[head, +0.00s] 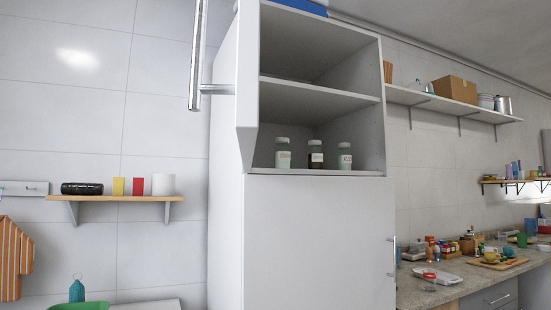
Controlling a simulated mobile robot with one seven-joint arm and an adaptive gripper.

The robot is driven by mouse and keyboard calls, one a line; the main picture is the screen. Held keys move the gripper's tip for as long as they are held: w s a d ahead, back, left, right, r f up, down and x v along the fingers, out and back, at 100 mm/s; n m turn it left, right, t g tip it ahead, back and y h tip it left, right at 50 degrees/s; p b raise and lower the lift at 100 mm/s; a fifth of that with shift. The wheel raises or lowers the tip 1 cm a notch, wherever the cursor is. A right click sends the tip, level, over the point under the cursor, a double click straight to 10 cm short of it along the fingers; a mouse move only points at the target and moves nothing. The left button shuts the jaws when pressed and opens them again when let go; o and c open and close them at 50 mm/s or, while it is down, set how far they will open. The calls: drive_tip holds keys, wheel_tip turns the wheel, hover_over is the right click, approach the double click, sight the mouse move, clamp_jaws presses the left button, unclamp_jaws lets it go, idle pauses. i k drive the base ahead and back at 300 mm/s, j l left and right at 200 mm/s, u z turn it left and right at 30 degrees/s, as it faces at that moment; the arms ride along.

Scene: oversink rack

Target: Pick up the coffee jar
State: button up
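Three small jars stand upright in a row on the bottom shelf of an open tall cabinet. The jars are apart, near the shelf's front edge. The labels are too small to read. My gripper is not in view.
The upper cabinet door (246,75) stands open on the left, its long handle (197,55) sticking out. The lower door (318,240) is shut. A small wall shelf (120,198) holds several items at left. A cluttered counter (440,292) is at right.

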sight(315, 153)
drive_tip(key=i+l+u, duration=0.15)
drive_tip(key=l+u, duration=0.15)
drive_tip(key=i+l+u, duration=0.1)
drive_tip(key=l+u, duration=0.65)
drive_tip(key=l, duration=0.5)
drive_tip(key=i+l+u, duration=0.15)
drive_tip(key=l, duration=1.75)
drive_tip(key=u, duration=0.05)
